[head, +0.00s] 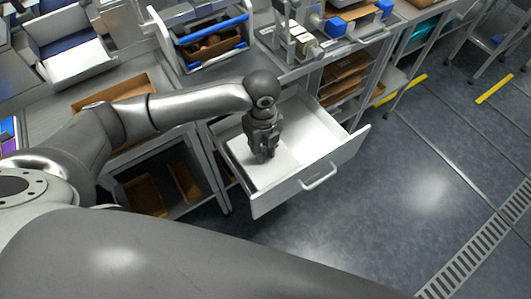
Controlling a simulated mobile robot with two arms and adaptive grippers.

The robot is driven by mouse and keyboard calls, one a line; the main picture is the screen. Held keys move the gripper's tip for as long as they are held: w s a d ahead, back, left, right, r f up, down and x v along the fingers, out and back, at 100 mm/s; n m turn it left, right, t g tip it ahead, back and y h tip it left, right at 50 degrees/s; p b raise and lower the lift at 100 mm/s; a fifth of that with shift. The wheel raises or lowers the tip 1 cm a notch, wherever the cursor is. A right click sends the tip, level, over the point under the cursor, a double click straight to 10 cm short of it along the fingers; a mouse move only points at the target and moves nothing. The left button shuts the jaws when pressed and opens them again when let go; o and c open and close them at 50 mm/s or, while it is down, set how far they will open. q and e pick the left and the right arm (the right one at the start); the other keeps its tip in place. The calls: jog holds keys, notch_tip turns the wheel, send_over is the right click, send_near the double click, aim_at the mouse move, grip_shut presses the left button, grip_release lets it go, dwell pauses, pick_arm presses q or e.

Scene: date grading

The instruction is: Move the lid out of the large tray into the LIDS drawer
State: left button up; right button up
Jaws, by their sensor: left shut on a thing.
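My left gripper (264,156) points down into an open white drawer (318,172), with its fingers shut on a flat white piece that looks like the lid (275,173). The lid lies low inside the drawer, toward its left side. The gripper covers part of the lid, so I cannot tell whether it rests on the drawer floor. No LIDS label is readable on the drawer. I cannot tell for sure which container is the large tray. My right gripper is not in view.
The drawer's front with its handle (320,176) juts out over open grey floor (410,190). A blue-edged tray holder (212,54) with brown contents stands behind. A shallow brown box (112,94) lies on the counter at left. Shelves with brown boxes (345,66) stand behind right.

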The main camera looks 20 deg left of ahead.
aim_at(263, 151)
pick_arm(q)
jog(key=shift+f, duration=2.15)
jog(key=shift+f, duration=0.15)
jog(key=o, duration=0.9)
notch_tip(263, 151, up, 12)
jog(key=shift+r, duration=0.2)
